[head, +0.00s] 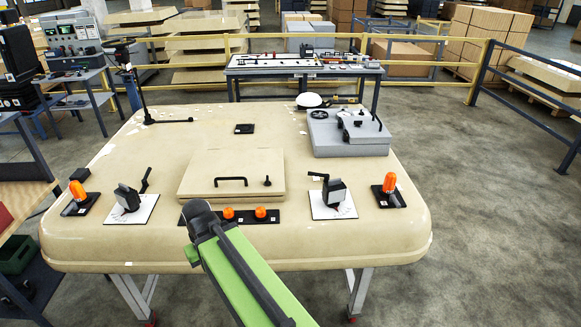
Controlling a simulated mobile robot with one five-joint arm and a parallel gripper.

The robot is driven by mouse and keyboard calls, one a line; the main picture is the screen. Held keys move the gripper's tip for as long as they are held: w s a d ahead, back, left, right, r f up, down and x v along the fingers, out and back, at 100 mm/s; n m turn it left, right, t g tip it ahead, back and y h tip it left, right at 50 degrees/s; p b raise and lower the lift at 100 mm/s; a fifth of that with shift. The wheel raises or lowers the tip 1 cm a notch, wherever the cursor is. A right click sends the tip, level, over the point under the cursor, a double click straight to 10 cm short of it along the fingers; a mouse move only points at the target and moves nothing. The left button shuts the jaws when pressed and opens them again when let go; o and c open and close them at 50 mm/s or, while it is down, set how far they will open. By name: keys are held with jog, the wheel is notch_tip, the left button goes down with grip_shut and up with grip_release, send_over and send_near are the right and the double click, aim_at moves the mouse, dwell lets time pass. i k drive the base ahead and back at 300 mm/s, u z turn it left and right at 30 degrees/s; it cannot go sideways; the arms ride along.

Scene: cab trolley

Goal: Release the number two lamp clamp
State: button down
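An orange lamp (389,183) sits on a black base (398,199) near the right front of the cream cab panel (330,240). A matching orange lamp (78,190) sits on a black base at the left front. Each base has a small white tag, too small to read, so I cannot tell which lamp is number two. The clamps are too small to make out, and I cannot tell their state. My green arm rises from the bottom centre, and its dark upper end covers part of the panel's front middle. My gripper is not visible.
Lever dials (127,205) and (333,199) stand inward of the lamps. A hatch (232,173) with a black handle lies between them. Two small orange buttons (260,212) sit on a black strip. A grey box (348,140) and a black post (138,95) stand farther back.

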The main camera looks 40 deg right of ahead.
aim_at(327, 176)
jog(key=u, duration=1.1)
jog(key=k, duration=1.5)
jog(key=z, duration=1.4)
jog(key=i, duration=0.95)
